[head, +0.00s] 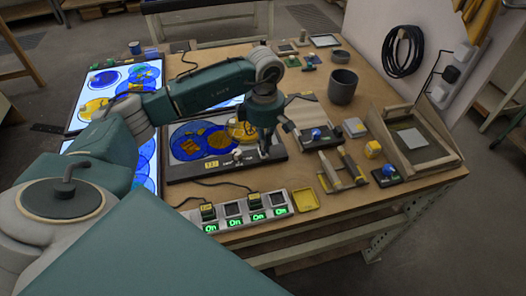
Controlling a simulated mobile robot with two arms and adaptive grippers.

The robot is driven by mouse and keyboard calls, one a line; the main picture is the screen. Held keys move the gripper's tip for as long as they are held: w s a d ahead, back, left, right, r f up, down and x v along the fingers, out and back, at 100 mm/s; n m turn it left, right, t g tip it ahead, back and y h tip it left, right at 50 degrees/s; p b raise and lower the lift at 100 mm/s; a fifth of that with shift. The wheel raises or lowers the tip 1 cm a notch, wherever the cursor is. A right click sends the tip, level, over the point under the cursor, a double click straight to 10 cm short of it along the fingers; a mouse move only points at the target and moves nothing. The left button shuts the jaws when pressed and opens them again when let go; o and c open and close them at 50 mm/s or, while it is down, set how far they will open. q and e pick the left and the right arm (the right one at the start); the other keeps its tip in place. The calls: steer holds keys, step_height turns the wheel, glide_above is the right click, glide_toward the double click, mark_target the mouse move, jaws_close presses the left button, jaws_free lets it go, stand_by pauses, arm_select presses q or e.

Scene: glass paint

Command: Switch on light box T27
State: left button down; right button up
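A light box (184,168) with a dark frame lies flat mid-table, with blue and yellow round glass shapes on it. Its panel looks grey and unlit. A small label (212,163) on its front edge is too small to read surely as T27. Small controls (238,157) sit on that front edge, right of the label. My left gripper (270,150) points down over the box's front right corner, just right of the controls. I see nothing held in it. Its fingers are too small and dark to judge their gap. My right gripper is out of view.
Lit light boxes (103,104) with glass stand at the left, partly behind my arm. A power strip (246,210) with several green "On" signs lies in front. A yellow tray (306,200), tools (342,170), a grey cup (343,86) and a wooden stand (416,142) crowd the right.

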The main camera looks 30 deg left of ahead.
arm_select(q)
steer(key=shift+s+f+b, duration=0.1)
steer(key=shift+f+b, duration=0.5)
steer(key=shift+f, duration=0.2)
steer(key=shift+r, duration=0.15)
steer(key=shift+r+p, duration=0.7)
steer(key=shift+r, duration=0.2)
steer(key=shift+r+p, duration=1.3)
steer(key=shift+r, duration=1.2)
